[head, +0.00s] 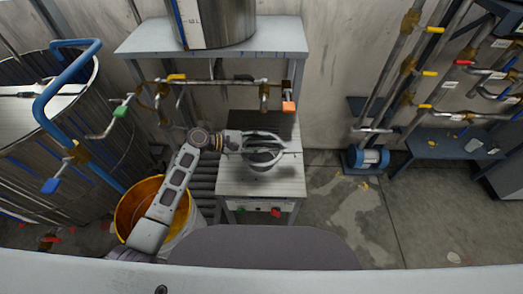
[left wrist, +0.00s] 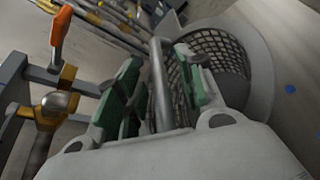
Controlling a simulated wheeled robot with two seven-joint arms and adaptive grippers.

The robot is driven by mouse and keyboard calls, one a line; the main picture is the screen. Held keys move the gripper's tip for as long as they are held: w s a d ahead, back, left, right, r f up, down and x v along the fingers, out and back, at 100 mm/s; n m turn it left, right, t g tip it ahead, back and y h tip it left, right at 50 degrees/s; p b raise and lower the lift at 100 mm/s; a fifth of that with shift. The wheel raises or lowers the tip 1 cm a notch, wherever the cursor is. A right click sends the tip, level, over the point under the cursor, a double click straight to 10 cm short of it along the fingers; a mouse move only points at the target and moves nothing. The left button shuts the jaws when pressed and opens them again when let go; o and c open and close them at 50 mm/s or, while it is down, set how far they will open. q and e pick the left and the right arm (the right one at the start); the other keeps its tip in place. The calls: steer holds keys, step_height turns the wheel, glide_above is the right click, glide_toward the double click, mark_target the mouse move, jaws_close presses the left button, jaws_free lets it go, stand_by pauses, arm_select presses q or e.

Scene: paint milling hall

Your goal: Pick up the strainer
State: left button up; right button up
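The strainer, a grey mesh bowl with a wide rim and a bar-like handle, shows in the left wrist view (left wrist: 212,50). In the head view the strainer (head: 262,156) is over the grey table (head: 258,184), partly hidden by my left gripper (head: 275,150). In the left wrist view my left gripper (left wrist: 158,95) has its green-padded fingers apart, with the strainer's grey bar passing between them. A gap shows beside the bar, so the fingers do not look closed on it. My right gripper is in neither view.
A pipe with valves (head: 222,82) crosses above the table's back, under a shelf (head: 280,38) bearing a large drum. A yellow bucket (head: 137,206) stands left of the table, beside a big metal tank (head: 28,130). The floor right of the table is mostly clear.

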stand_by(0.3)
arm_select(q)
jaws_close()
steer(key=shift+r, duration=0.1)
stand_by(0.4)
steer(key=shift+r, duration=4.95)
